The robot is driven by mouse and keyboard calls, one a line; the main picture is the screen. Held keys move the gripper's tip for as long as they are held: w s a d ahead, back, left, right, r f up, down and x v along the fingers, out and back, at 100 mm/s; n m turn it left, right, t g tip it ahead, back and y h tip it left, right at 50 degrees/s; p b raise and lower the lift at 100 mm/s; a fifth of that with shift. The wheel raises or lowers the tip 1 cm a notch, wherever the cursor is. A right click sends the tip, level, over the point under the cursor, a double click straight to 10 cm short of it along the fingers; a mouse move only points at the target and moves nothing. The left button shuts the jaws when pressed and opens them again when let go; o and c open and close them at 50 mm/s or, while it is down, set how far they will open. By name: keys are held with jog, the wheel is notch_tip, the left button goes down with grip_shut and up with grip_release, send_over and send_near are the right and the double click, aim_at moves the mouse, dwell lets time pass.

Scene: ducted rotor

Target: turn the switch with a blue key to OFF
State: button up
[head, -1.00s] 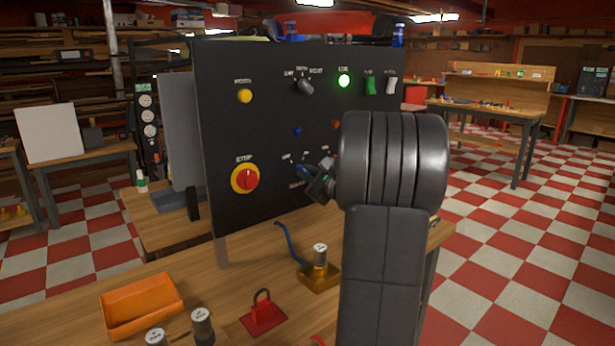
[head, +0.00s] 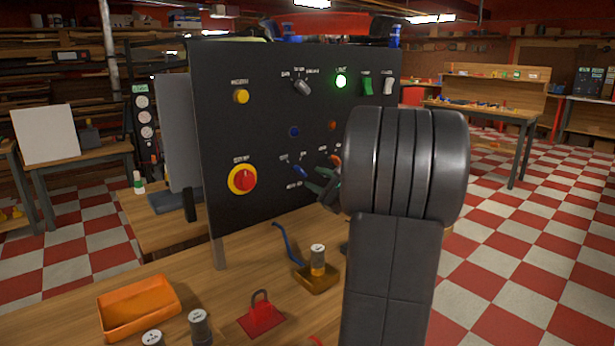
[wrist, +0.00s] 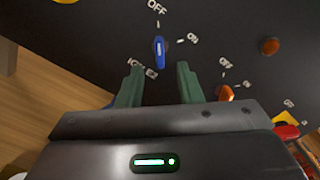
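The switch with the blue key (wrist: 159,52) is on the dark panel, just beyond my fingertips in the wrist view. Its key lies lengthwise up and down there, with a pale line on it. An OFF label is above it, an ON label is to its right, and a blurred label is at lower left. Which end of the key is the pointer I cannot tell. The key also shows in the head view (head: 301,173), left of my fingers. My gripper (wrist: 160,82) is open, its two green fingers apart with nothing between them and short of the key.
An orange-key switch (wrist: 226,93) is close to the right of my fingers. An orange tray (head: 138,308) and a red padlock piece (head: 261,315) lie on the bench below.

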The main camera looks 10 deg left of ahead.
aim_at(304, 173)
jog(key=v, duration=0.8)
jog(key=x, duration=1.3)
jog(key=shift+w+a, duration=0.2)
jog(key=shift+a, duration=0.05)
jog(key=shift+s+d, duration=0.1)
jog(key=shift+d, duration=0.05)
